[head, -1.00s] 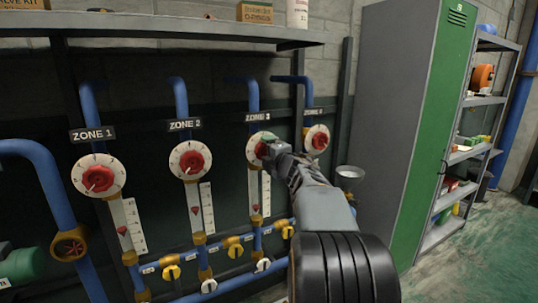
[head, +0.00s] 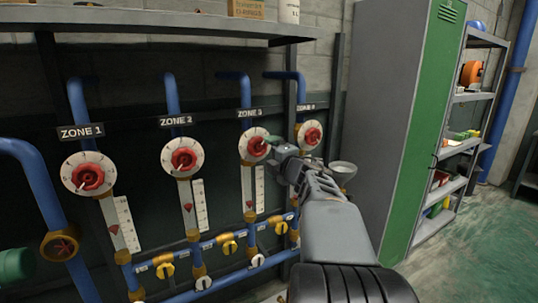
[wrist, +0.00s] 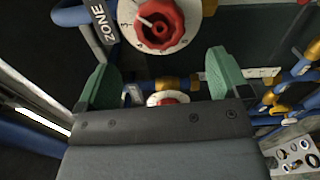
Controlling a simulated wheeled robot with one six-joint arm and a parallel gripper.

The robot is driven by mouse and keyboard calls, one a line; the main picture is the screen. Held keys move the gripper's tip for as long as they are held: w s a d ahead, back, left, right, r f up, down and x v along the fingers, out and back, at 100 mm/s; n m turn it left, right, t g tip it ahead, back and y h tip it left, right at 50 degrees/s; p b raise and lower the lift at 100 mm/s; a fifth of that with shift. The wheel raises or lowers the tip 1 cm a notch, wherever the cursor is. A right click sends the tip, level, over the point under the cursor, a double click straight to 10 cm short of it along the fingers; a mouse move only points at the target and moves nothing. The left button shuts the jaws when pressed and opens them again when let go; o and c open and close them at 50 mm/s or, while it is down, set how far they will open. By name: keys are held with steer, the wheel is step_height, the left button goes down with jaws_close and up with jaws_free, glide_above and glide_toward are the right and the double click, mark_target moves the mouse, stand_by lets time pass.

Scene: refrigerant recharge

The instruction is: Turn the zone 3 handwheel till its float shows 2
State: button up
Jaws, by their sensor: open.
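The zone 3 handwheel (head: 257,146) is a red knob on a white round dial under the ZONE 3 label (head: 250,113). Its float tube with a white scale (head: 259,188) hangs below; the float looks low, but its number is too small to read. My gripper (head: 274,141) is open in front of the wheel's right edge; contact cannot be told. In the wrist view its green fingers (wrist: 162,70) are apart and empty. A red handwheel with a white pointer mark (wrist: 160,25) lies beyond the fingertips, its zone number cut off.
Zone 1 (head: 89,176) and zone 2 (head: 183,157) handwheels are to the left, zone 4 (head: 310,135) close on the right. Yellow valves (head: 229,247) sit on the lower pipes. A funnel (head: 343,168) and a green-doored cabinet (head: 425,130) stand right. A shelf (head: 150,20) overhangs.

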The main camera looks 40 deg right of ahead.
mark_target(259, 147)
steer(key=shift+s, duration=0.1)
steer(key=s+m+p, duration=0.1)
steer(key=p, duration=0.7)
steer(key=w, duration=0.2)
steer(key=w+p, duration=0.1)
steer(key=w, duration=0.2)
steer(key=w+d, duration=0.1)
steer(key=w, duration=0.2)
steer(key=shift+w, duration=0.15)
steer(key=shift+c, duration=0.2)
steer(key=c, duration=0.9)
steer(key=shift+o, duration=0.2)
steer(key=shift+f+n+b, duration=0.1)
steer(key=shift+n+b, duration=0.4)
steer(key=shift+b, duration=0.2)
